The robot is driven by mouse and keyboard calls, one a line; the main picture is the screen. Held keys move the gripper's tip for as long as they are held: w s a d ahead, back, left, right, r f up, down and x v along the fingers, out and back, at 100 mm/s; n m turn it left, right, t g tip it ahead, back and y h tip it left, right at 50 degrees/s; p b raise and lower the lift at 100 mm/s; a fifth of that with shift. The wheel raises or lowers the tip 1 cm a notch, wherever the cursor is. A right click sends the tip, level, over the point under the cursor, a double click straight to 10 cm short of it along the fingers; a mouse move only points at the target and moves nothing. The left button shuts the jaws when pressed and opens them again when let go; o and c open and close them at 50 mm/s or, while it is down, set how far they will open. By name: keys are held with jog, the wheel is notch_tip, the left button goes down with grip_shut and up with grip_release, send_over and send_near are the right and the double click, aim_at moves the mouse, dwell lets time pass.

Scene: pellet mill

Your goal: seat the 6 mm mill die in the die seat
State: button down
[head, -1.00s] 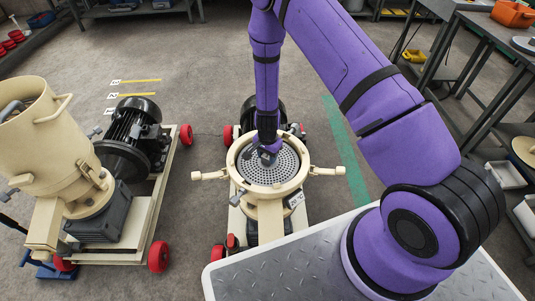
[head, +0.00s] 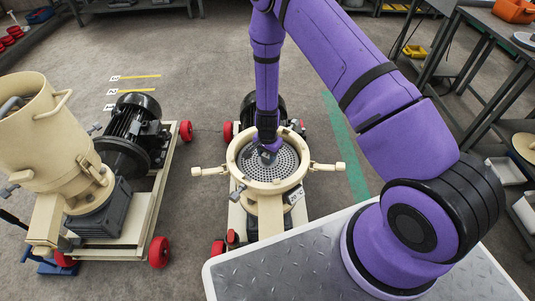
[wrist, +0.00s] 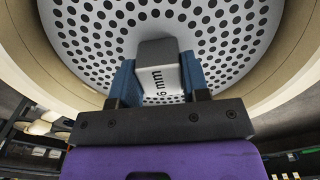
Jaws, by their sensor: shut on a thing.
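The 6 mm mill die (head: 286,169) is a grey perforated disc lying inside the cream ring of the die seat (head: 303,167). Its block handle reads "6 mm" in the wrist view (wrist: 161,72). My gripper (head: 268,153) points down into the ring and is shut on that handle, with a blue finger pad on each side (wrist: 160,80). The die's holed face (wrist: 235,40) also shows in the wrist view, with the cream ring curving round it. I cannot tell whether the die rests fully down. My wrist hides part of the die's far side.
Cream clamp arms with knobs (head: 326,167) stick out on both sides of the ring. A second mill (head: 60,140) on a red-wheeled cart stands at left. Benches (head: 480,60) line the right. Open floor lies between the carts and behind.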

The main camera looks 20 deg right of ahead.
jog(key=shift+w+f, duration=0.1)
dwell(0.3)
grip_release()
dwell(0.4)
jog(key=shift+r, duration=4.5)
